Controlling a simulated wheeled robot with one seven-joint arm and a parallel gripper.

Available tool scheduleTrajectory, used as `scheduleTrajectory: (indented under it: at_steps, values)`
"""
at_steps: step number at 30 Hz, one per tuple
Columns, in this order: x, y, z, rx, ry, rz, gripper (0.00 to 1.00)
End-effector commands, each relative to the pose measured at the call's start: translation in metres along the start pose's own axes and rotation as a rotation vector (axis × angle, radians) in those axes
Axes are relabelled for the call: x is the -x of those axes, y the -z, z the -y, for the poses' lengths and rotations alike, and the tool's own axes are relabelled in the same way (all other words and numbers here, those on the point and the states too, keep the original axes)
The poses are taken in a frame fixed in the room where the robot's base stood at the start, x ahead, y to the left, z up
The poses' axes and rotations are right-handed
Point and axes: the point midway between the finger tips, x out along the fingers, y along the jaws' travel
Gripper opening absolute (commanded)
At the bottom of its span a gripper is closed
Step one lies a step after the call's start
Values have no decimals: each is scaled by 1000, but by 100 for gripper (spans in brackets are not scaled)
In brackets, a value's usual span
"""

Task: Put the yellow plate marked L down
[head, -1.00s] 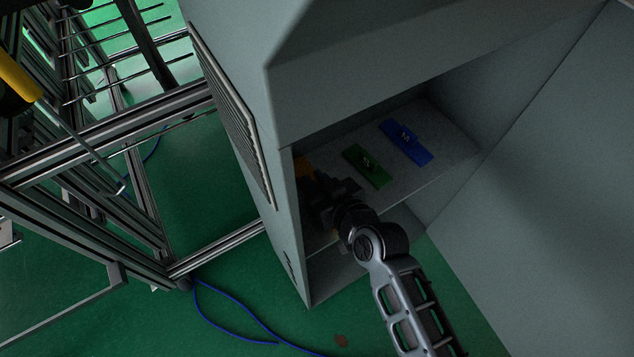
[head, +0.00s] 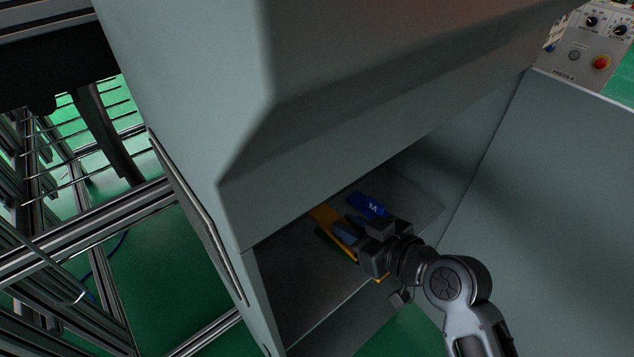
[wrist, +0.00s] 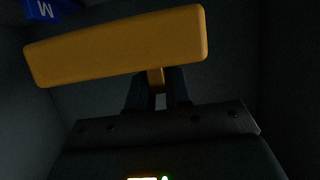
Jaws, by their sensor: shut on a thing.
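The yellow plate (wrist: 115,47) is a long flat bar with a short stem, held at the stem by my gripper (wrist: 158,92). In the wrist view its broad side hides most of what lies beyond. In the head view, the yellow plate (head: 323,216) shows as orange strips partly behind my gripper (head: 352,236), inside the grey cabinet. I cannot see its L mark. It appears raised over the shelf, though I cannot tell how far.
A blue plate marked M (head: 367,205) lies on the cabinet shelf (head: 290,290) beyond the gripper; it also shows in the wrist view (wrist: 42,10). A green plate (head: 326,238) is mostly hidden by the yellow one. Cabinet walls enclose both sides; the shelf's left front is bare.

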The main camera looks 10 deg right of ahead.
Motion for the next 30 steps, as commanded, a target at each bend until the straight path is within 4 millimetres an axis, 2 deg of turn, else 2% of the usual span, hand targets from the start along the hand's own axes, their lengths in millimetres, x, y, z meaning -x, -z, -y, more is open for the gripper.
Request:
scheduleTrajectory:
  at_steps: [4, 8, 18, 30]
  values:
    - [2, -1, -4, -2, -7, 1, 0]
    - [6, -11, -14, -17, -45, 7, 0]
    - [28, -65, -53, -95, -239, 23, 0]
    - [52, -116, -70, -188, -454, 16, 0]
